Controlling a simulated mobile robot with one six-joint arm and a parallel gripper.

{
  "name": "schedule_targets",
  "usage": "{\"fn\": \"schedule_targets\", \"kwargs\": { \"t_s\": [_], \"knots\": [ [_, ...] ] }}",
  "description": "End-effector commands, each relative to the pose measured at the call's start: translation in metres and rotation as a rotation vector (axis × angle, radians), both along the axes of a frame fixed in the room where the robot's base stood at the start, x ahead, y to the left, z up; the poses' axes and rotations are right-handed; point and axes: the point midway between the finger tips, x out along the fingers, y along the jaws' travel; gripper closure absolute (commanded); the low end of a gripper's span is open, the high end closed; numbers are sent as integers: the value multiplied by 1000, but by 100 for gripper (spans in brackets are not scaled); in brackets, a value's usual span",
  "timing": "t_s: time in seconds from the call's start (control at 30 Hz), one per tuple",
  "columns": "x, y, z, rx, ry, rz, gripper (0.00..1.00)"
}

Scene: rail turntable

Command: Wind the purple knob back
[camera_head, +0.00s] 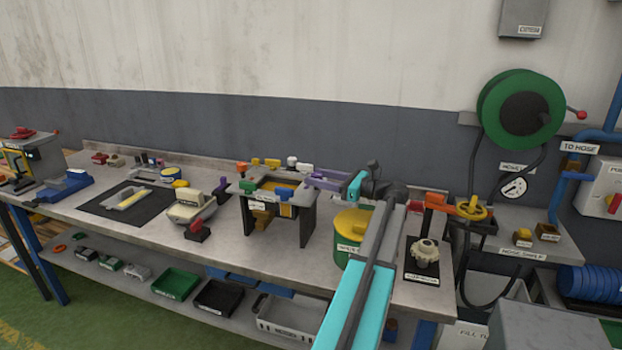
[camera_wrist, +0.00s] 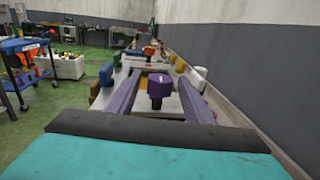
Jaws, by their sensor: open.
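The purple knob (camera_wrist: 160,85) shows in the wrist view as a blocky head on a short dark stem. My gripper (camera_head: 310,180) is open, and its two purple fingers also show in the wrist view (camera_wrist: 159,80). The fingers lie to the left and right of the knob, with a visible gap on each side. The knob appears near the fingertips, but how deep it sits between them is unclear. In the head view my gripper reaches in from the right at the bench fixture (camera_head: 308,228), and I cannot pick out the knob there with certainty.
Other coloured knobs stand on the fixture, including a white one (camera_head: 292,161). A green drum (camera_head: 350,228) stands right of the fixture, under my arm. A pale handwheel (camera_head: 425,252) and a yellow wheel (camera_head: 471,208) are farther right. The wall runs behind the bench.

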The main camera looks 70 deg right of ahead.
Motion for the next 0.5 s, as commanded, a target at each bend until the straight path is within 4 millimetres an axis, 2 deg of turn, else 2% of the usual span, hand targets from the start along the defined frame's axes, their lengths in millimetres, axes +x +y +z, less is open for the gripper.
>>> {"fn": "schedule_targets", "kwargs": {
  "t_s": [0.2, 0.5],
  "knots": [
    [-37, 2, -2, -1, -1, -3, 53],
    [-80, 5, 0, -1, -2, -2, 53]
  ]
}}
